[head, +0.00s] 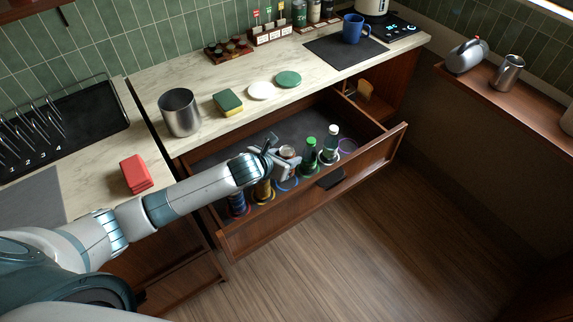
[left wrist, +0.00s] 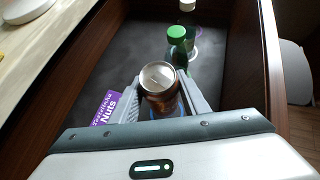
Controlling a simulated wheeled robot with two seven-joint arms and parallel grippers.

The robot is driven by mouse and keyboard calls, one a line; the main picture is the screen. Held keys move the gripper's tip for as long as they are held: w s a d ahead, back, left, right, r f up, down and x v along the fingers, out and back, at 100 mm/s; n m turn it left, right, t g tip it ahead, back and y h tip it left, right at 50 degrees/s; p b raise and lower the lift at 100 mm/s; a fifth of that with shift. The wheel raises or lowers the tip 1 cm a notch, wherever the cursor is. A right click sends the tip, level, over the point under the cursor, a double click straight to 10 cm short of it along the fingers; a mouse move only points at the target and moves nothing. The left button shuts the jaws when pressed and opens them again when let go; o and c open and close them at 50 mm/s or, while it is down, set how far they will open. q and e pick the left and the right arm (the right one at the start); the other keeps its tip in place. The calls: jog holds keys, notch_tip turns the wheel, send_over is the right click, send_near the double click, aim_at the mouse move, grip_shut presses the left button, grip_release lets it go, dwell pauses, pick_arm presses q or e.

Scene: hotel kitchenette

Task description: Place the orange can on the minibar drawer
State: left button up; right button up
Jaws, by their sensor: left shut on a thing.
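The minibar drawer (head: 235,243) is pulled open below the counter. My left gripper (head: 283,158) is inside the drawer opening and shut on the orange can (head: 288,152). In the left wrist view the orange can (left wrist: 161,98) is upright between the two fingers (left wrist: 160,100), its silver top facing up. A blue ring (head: 286,184) shows on the drawer floor beneath the can. Whether the can touches the floor cannot be told. My right gripper is in neither view.
A purple ring (head: 348,146) is empty at the right. Dark cans (head: 238,204) stand at the left. A purple Nuts packet (left wrist: 106,107) lies beside the gripper. The drawer's rear floor is clear.

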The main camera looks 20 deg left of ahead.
pick_arm(q)
notch_tip(320, 180, down, 3)
jog(key=shift+f+p, duration=0.15)
jog(key=shift+p, duration=0.2)
jog(key=shift+f, duration=0.4)
jog(key=shift+f, duration=0.1)
jog(key=o, duration=1.4)
jog(key=shift+c, duration=0.2)
jog(key=shift+s, duration=0.1)
